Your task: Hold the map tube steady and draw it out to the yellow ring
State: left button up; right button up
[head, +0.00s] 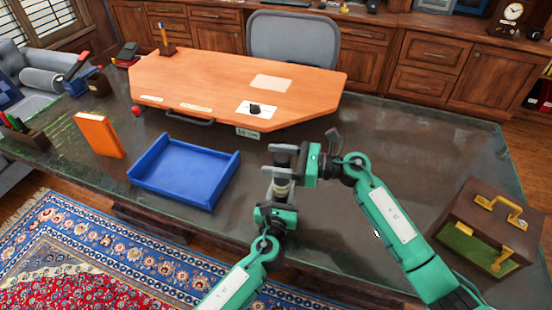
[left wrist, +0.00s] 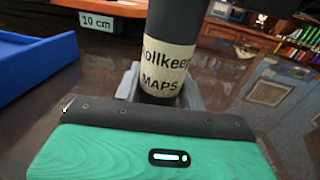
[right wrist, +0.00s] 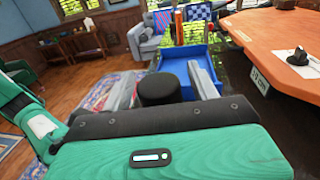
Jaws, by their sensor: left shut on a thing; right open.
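The map tube (left wrist: 168,62) is a dark cylinder with a cream label reading "MAPS" and standing roughly upright in the left wrist view. My left gripper (head: 278,193) is shut on its lower, labelled part, with a finger on each side. The tube's black top end (right wrist: 158,88) shows between the two fingers of my right gripper (head: 283,156). That gripper is open around the top end, directly above the left one; I cannot tell whether a finger touches it. No yellow ring shows on the tube.
A blue tray (head: 185,171) and an orange book (head: 99,135) are on the dark desk left of the grippers. An orange raised board (head: 220,82) with a "10 cm" tag (head: 247,132) lies behind. A brown case (head: 488,220) stands at right. Desk between grippers and case is clear.

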jog(key=shift+a, duration=0.15)
grip_shut()
notch_tip(320, 180, up, 5)
jog(key=shift+f, duration=0.2)
grip_release()
dwell(0.4)
jog(key=s+d, duration=0.1)
jog(key=d, duration=1.1)
jog(key=shift+s, duration=0.4)
